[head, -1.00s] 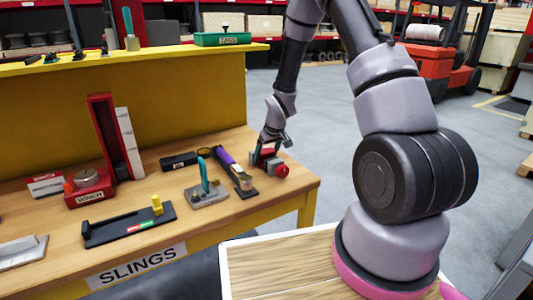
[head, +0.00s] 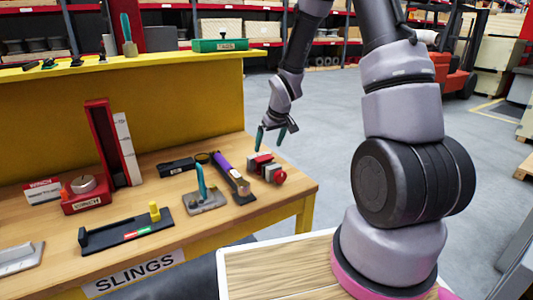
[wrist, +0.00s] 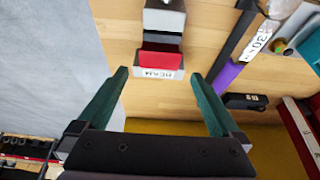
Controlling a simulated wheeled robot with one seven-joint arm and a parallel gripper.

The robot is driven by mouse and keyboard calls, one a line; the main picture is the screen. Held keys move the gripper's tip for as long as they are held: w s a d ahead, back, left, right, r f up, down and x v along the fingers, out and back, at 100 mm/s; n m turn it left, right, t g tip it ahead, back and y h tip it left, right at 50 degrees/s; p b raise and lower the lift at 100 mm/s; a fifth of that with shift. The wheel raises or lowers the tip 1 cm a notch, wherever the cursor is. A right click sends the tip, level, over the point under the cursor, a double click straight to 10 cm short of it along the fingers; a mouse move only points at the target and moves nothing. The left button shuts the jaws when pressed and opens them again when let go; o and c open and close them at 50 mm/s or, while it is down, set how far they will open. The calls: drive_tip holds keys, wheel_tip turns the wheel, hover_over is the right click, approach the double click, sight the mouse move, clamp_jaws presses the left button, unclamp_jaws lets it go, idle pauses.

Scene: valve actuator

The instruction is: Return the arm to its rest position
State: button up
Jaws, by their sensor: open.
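My gripper (head: 271,138) is open and empty, with its fingers pointing down above the right end of the workbench in the head view. In the wrist view my gripper (wrist: 160,85) shows two green fingers spread wide. A red and grey valve actuator (head: 265,168) sits on the bench just below the fingers. In the wrist view the actuator (wrist: 160,45) lies beyond the fingertips with a labelled face, and nothing is between the fingers. My arm reaches up and over from my base at the right.
The wooden bench (head: 150,215) holds a purple-handled tool (head: 228,170), a teal-handled tool on a grey plate (head: 203,192), a tall red stand (head: 112,145) and a black tray (head: 125,230). Open floor (head: 318,110) lies right of the bench. A forklift (head: 450,75) stands far back.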

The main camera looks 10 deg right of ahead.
drive_tip(key=shift+v, duration=0.9)
drive_tip(key=s+d+r+m, duration=0.1)
drive_tip(key=s+r, duration=0.2)
drive_tip(key=r, duration=0.3)
drive_tip(key=s+d+r+m+t+h, duration=0.1)
drive_tip(key=s+d+r, duration=0.15)
drive_tip(key=r, duration=0.35)
drive_tip(key=s+r+m, duration=0.2)
drive_tip(key=s+r, duration=0.1)
drive_tip(key=r, duration=0.3)
drive_tip(key=s+r+m+t, duration=0.1)
drive_tip(key=s+r+m, duration=0.1)
drive_tip(key=s+r, duration=0.3)
drive_tip(key=s+r+m+y, duration=0.1)
drive_tip(key=s+r, duration=0.5)
drive_tip(key=s, duration=0.7)
drive_tip(key=shift+r+m+t+y, duration=0.2)
drive_tip(key=shift+m+t+y, duration=0.1)
drive_tip(key=shift+m+t, duration=0.1)
drive_tip(key=shift+d, duration=0.15)
